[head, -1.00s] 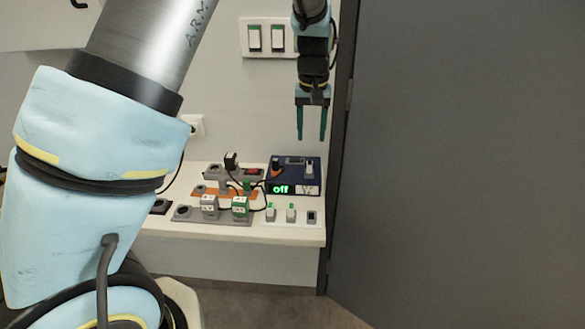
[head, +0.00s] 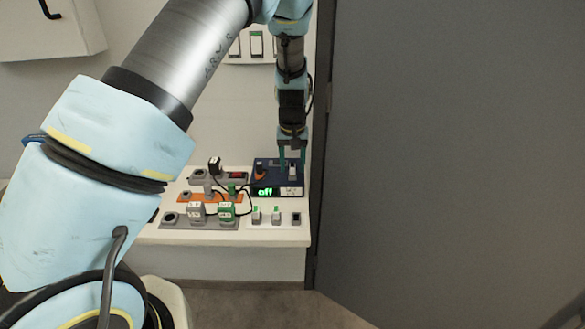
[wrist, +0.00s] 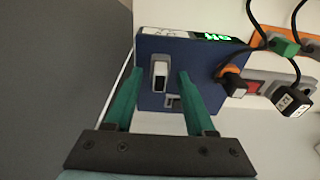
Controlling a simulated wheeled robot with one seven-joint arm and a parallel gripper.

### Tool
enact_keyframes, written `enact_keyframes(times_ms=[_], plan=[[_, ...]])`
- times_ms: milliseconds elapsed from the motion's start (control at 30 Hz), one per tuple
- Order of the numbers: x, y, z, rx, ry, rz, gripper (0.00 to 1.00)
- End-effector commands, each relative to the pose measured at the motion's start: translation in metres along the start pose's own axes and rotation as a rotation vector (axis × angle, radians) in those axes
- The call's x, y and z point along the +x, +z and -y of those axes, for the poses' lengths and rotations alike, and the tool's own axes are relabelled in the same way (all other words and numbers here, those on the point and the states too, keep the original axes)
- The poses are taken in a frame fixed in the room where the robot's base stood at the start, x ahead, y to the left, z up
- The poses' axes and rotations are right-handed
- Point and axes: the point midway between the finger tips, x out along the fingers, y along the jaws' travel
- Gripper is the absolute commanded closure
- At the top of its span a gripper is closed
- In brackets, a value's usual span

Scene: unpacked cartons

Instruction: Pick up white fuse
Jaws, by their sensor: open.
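The white fuse (head: 292,172) stands upright in the top of the blue box (head: 275,179) on the white table. In the wrist view the fuse (wrist: 159,74) is a small white block with a dark lower part, set in the blue box (wrist: 205,62). My gripper (head: 292,158) is open and points down over the right part of the box. In the wrist view my gripper (wrist: 160,77) has its green fingers on either side of the fuse, with gaps on both sides. I cannot tell how far above the fuse the tips are.
Grey plugs, sockets and cables crowd the table's left. A dark grey panel (head: 440,160) stands close on the right.

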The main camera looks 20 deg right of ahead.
Motion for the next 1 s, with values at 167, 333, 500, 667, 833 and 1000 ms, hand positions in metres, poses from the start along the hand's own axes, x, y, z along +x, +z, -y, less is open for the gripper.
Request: enact_keyframes(times_ms=[167,333,500,667,833,1000], plan=[[-0.0001,-0.0001,-0.0001,0.0,0.0,-0.001,0.51],[-0.0003,-0.0002,-0.0001,0.0,0.0,0.0,0.7],[-0.0004,-0.0002,0.0,0.0,0.0,0.0,0.89],[-0.0005,-0.0002,0.0,0.0,0.0,-0.001,1.0],[-0.0005,-0.0002,0.0001,0.0,0.0,-0.001,1.0],[-0.0006,-0.0003,0.0001,0.0,0.0,-0.001,1.0]])
